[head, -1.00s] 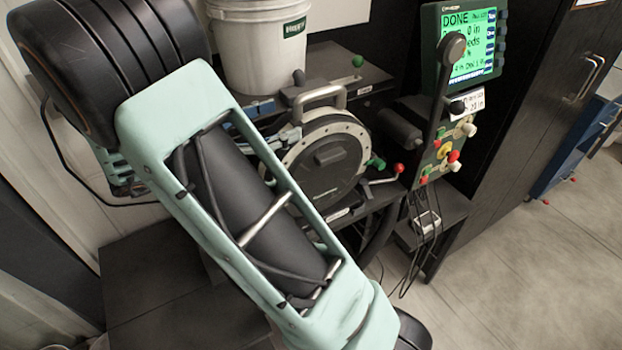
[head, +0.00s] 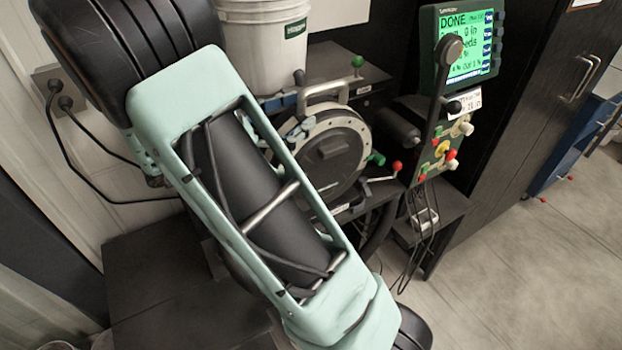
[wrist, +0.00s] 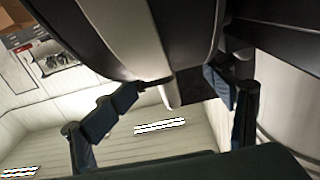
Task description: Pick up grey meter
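The round meter (head: 334,154) has a dark face, a pale grey rim and a metal handle (head: 325,89) on top. It stands upright on a dark stand in the middle of the head view, its lower left side hidden by my mint-green arm. A large rounded grey and black body fills the top there, with a pale tab between the fingertips. I cannot tell whether this is the meter or whether the fingers touch it.
A white bucket (head: 262,50) stands behind the meter. A green-lit screen (head: 470,46) reads DONE, above a panel with coloured knobs (head: 440,152). A red-tipped lever (head: 397,166) sticks out beside the meter. Dark cabinets (head: 530,90) stand at right; floor (head: 530,260) is clear in front.

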